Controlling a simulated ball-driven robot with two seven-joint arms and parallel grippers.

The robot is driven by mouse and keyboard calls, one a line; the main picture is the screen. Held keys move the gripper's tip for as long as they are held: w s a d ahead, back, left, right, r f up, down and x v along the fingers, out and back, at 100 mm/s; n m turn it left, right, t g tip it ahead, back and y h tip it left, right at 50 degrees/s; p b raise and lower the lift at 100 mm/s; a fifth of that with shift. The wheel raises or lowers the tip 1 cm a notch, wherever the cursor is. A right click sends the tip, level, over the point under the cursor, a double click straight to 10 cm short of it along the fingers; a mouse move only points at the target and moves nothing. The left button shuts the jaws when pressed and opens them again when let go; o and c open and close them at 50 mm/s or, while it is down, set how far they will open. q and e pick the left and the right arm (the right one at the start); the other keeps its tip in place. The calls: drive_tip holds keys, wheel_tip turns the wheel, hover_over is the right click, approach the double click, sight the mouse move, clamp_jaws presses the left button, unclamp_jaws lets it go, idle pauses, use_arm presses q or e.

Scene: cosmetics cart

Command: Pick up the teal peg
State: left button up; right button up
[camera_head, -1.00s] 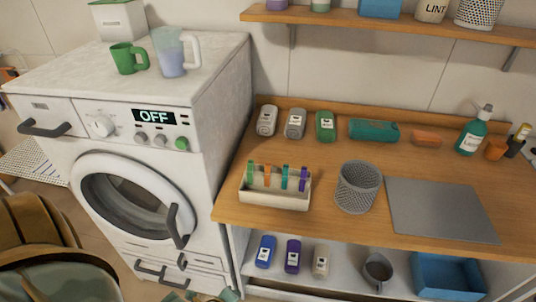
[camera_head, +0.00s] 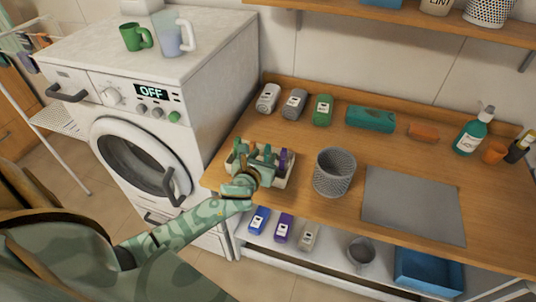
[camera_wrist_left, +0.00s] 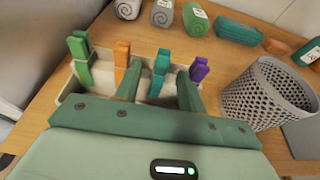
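The teal peg (camera_wrist_left: 161,62) stands upright in a cream tray (camera_wrist_left: 61,97), between an orange peg (camera_wrist_left: 122,57) and a purple peg (camera_wrist_left: 199,69). A green peg (camera_wrist_left: 80,52) stands at the tray's left end. My left gripper (camera_wrist_left: 159,76) is open over the tray, one finger on each side of the teal peg. The left finger is close to the orange peg, the right finger close to the purple one. I cannot tell whether either finger touches the teal peg. In the head view my left gripper (camera_head: 260,163) partly hides the tray and pegs. My right gripper is not in view.
A grey mesh cup (camera_head: 334,173) stands just right of the tray, with a grey mat (camera_head: 413,205) beyond it. Several bottles, a teal case (camera_head: 370,119) and an orange block (camera_head: 422,131) line the back. A washing machine (camera_head: 140,110) stands left.

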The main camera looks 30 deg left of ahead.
sight(267, 152)
use_arm(q)
drive_tip(key=b+x, duration=0.1)
drive_tip(key=x, duration=0.4)
drive_tip(key=shift+w+a, duration=0.1)
drive_tip(key=shift+w, duration=0.3)
drive_tip(key=shift+r, duration=0.1)
clamp_jaws()
